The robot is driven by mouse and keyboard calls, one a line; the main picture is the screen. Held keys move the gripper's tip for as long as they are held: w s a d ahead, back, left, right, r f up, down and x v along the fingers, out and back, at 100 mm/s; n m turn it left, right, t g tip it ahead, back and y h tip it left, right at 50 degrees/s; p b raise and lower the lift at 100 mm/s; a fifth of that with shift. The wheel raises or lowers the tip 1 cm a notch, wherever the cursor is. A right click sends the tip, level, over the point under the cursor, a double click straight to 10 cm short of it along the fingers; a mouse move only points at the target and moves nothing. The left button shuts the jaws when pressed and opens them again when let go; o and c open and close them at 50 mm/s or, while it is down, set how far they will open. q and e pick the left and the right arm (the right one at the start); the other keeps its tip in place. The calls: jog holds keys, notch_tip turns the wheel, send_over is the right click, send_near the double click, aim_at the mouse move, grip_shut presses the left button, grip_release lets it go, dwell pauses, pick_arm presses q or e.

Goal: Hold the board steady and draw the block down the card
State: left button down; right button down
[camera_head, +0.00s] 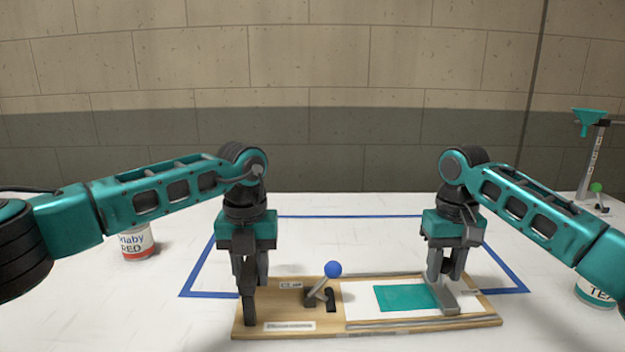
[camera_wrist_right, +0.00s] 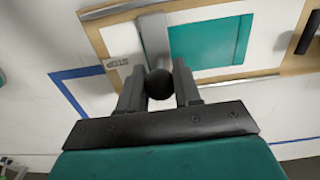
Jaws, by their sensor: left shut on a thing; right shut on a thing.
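The wooden board (camera_head: 325,281) lies on the white table with a white card (camera_head: 358,300) on its right part. A teal coat (camera_head: 403,298) covers part of the card. The grey block (camera_head: 447,299) lies across the card at the coat's right edge, close to the "STOP" label. The block also shows in the right wrist view (camera_wrist_right: 154,36). My right gripper (camera_head: 445,277) is shut on the block's dark round knob (camera_wrist_right: 160,85). My left gripper (camera_head: 249,288) is shut on a dark upright piece (camera_head: 249,310) at the board's left end; its fingers partly hide this piece.
A lever with a blue ball (camera_head: 333,269) stands on the board between the grippers. A blue outline (camera_head: 195,267) marks the table around the board. A red-labelled can (camera_head: 136,243) stands left, a teal-labelled can (camera_head: 596,291) right. A stand with a teal funnel (camera_head: 590,121) is at far right.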

pick_arm(q)
jog(key=shift+a, duration=0.15)
pick_arm(e)
jog(key=shift+d, duration=0.7)
jog(key=shift+d, duration=0.25)
jog(key=c, duration=0.7)
grip_release()
jog(key=shift+a, duration=0.1)
pick_arm(q)
jog(key=shift+d, duration=0.2)
pick_arm(e)
notch_tip(320, 180, up, 12)
